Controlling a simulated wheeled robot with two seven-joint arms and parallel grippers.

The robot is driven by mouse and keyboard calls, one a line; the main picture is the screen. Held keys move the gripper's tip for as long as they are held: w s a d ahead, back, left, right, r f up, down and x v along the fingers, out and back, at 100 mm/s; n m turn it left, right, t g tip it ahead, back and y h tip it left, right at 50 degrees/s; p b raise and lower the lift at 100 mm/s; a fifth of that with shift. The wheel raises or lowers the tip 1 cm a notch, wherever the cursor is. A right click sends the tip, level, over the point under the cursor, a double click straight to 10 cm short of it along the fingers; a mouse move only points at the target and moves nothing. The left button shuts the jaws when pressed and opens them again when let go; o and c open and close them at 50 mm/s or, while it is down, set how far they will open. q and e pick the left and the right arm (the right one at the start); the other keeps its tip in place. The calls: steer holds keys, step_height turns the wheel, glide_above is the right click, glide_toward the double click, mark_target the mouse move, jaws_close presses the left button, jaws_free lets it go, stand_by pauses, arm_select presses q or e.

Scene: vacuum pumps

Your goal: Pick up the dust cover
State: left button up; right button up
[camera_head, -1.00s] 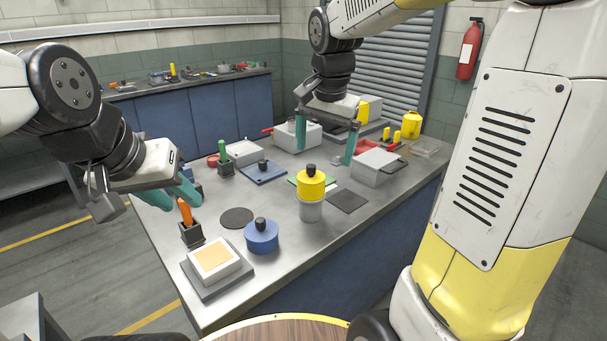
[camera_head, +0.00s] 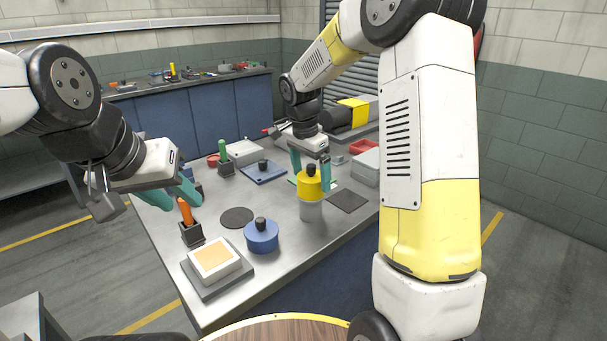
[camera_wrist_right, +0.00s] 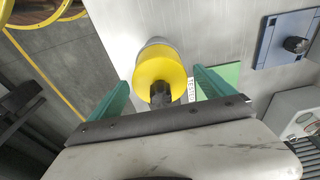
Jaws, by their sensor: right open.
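A yellow round cover (camera_head: 311,187) with a black knob sits on a grey cylinder (camera_head: 310,211) on the workbench. I take it for the dust cover. My right gripper (camera_head: 312,172) is open and empty, just behind and above the yellow cover. In the right wrist view the yellow cover (camera_wrist_right: 160,68) and its knob lie between the spread teal fingers of the right gripper (camera_wrist_right: 160,82); I see no contact. My left gripper (camera_head: 175,197) hangs at the bench's left side, its teal fingers apart with nothing seen between them.
A dark flat mat (camera_head: 347,200) lies right of the cylinder. A blue plate (camera_head: 262,174) lies behind.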

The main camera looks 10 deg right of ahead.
steer(key=shift+f, duration=0.5)
steer(key=shift+c, duration=0.2)
steer(key=c, duration=1.4)
steer(key=shift+r, duration=0.15)
